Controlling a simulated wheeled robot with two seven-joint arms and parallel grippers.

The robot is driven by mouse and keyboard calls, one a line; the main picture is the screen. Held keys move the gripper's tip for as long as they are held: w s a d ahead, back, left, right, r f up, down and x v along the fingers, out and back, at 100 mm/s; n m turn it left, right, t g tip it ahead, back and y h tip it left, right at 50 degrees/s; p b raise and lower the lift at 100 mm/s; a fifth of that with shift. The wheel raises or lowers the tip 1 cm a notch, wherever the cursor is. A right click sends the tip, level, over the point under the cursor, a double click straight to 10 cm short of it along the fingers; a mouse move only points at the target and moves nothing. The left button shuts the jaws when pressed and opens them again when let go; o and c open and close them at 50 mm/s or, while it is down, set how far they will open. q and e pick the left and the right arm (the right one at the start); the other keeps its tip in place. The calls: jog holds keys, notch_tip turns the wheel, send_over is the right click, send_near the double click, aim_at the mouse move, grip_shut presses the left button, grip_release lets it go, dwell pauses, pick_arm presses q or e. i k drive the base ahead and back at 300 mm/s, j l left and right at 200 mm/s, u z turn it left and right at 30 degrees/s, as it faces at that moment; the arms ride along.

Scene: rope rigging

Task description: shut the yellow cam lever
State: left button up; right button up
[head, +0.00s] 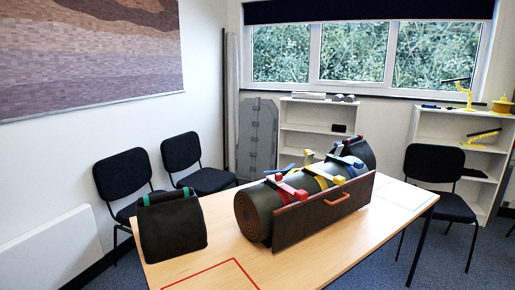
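A dark green rolled mat (250,216) lies on the table with red, yellow and blue straps around it. The yellow strap (316,174) crosses its middle. The yellow cam lever (308,157) seems to stick up at the top of this strap; it is small and its exact angle is hard to tell. Red fittings (287,191) are on the near strap and blue ones (349,162) on the far strap. Neither of my grippers is in view.
A brown board (322,215) with an orange handle stands along the mat's front side. A black bag (171,224) stands on the table at left, another dark bag (358,150) behind the roll. The front of the table (290,268) is clear beside a red outline.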

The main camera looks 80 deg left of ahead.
aim_at(310, 156)
jog(key=i+j+u, duration=0.3)
jog(key=i+u, duration=0.65)
jog(key=i+l+u, duration=0.15)
jog(key=i+u, duration=0.3)
jog(key=i, duration=0.2)
jog(key=i+u, duration=0.2)
jog(key=u, duration=0.2)
jog(key=i+l+u, duration=0.15)
jog(key=u, duration=0.25)
jog(key=i+l+u, duration=0.15)
jog(key=u, duration=0.25)
jog(key=i+l+u, duration=0.15)
jog(key=u, duration=0.25)
jog(key=i+l+u, duration=0.1)
jog(key=l+u, duration=0.15)
jog(key=u, duration=0.15)
